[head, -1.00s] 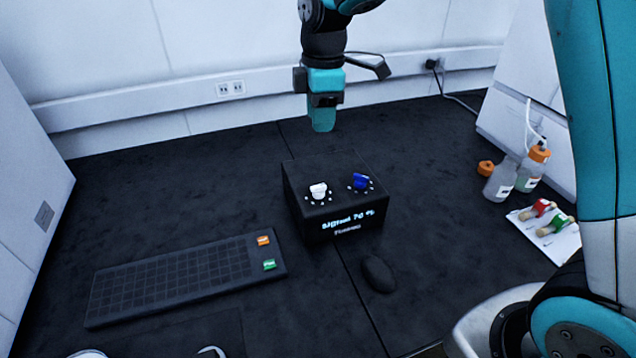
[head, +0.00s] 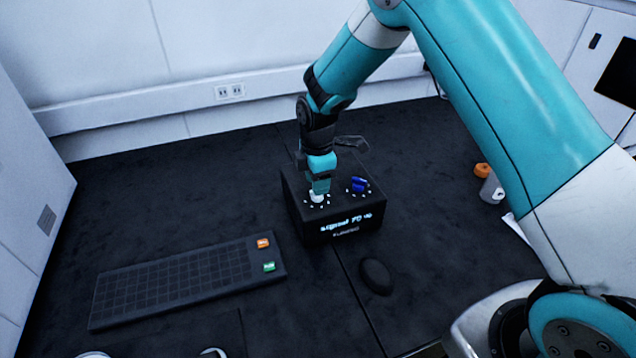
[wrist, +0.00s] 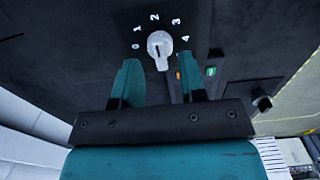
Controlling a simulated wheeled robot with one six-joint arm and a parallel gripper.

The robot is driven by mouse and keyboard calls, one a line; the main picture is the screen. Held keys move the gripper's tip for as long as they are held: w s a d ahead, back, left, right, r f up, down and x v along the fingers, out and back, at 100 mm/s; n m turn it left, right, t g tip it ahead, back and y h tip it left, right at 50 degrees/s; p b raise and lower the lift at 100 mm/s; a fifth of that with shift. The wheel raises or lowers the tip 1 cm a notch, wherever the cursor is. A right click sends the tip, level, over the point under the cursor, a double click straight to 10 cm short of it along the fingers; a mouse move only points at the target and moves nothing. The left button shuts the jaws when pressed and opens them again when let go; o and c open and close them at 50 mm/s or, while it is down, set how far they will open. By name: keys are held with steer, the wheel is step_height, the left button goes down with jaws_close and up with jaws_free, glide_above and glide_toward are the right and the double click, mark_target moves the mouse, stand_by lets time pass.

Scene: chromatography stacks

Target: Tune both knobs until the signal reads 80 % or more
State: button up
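A dark box (head: 345,232) stands on the bench with a white knob (head: 317,198) and a blue knob (head: 359,185) on top. Its lit front display (head: 346,221) seems to read signal 70 %, though the text is blurred. My gripper (head: 319,187) points down at the white knob. In the wrist view my gripper (wrist: 160,66) is open, its teal fingers apart. The white knob (wrist: 160,46) appears in line with the gap, among marks 0 to 4. I cannot tell whether the fingers touch it. The blue knob is not seen in the wrist view.
A keyboard (head: 180,280) with an orange and a green key lies left of the box. A dark mouse (head: 376,276) lies in front of it. A bottle (head: 491,188) and an orange cap (head: 482,170) stand right, partly behind my arm.

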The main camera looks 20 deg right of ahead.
steer(key=shift+f, duration=0.95)
steer(key=shift+c, duration=0.2)
jaws_close()
steer(key=shift+m, duration=0.3)
steer(key=m, duration=0.3)
steer(key=shift+m, duration=0.3)
steer(key=shift+m+b, duration=0.35)
steer(key=shift+m, duration=1.85)
